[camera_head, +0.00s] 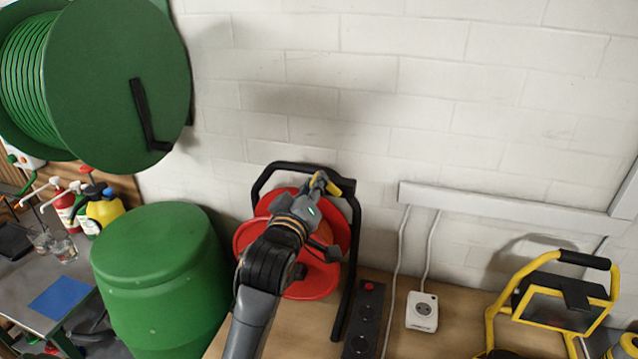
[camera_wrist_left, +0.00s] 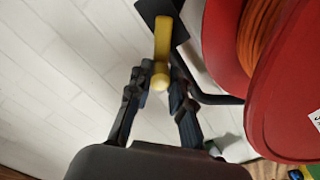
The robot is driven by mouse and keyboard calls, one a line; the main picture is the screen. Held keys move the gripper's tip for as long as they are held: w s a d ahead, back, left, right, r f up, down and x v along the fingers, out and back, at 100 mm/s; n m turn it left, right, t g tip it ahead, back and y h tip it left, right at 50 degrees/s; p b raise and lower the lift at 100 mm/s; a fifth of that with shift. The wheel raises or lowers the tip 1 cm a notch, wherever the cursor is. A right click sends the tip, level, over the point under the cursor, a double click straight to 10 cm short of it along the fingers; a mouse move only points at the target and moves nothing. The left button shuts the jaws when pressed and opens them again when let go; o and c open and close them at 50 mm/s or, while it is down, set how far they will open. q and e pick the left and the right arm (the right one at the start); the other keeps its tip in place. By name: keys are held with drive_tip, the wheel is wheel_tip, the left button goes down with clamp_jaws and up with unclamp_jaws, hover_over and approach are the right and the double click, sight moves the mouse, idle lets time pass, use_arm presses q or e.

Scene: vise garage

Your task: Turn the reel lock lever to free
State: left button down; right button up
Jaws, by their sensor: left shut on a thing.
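The red cable reel (camera_head: 328,262) stands in a black tube frame on the wooden bench against the wall. Its yellow lock lever (camera_head: 343,185) sits near the top of the frame. In the left wrist view the yellow lever (camera_wrist_left: 162,42) extends from a black plate (camera_wrist_left: 178,12) toward my fingers, beside the red reel (camera_wrist_left: 272,112) with its orange cable. My left gripper (camera_head: 320,183) is at the lever. In the left wrist view its fingers (camera_wrist_left: 160,90) lie on either side of the lever's rounded end, shut on it. My left arm hides part of the reel. My right gripper is not in view.
A black power strip (camera_head: 364,320) and a white socket box (camera_head: 422,312) lie right of the reel. A yellow work lamp (camera_head: 560,295) stands farther right. A green barrel (camera_head: 160,275) and a large green hose reel (camera_head: 115,85) are on the left.

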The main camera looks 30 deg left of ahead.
use_arm(q)
drive_tip(key=shift+s+a+f+n+p, duration=0.1)
drive_tip(key=shift+a+f+n+p, duration=0.2)
drive_tip(key=shift+n, duration=0.6)
drive_tip(key=shift+a+f+n+p, duration=0.1)
drive_tip(key=shift+f+n, duration=0.3)
drive_tip(key=shift+n, duration=0.5)
drive_tip(key=c, duration=1.2)
unclamp_jaws()
wheel_tip(320, 180, up, 10)
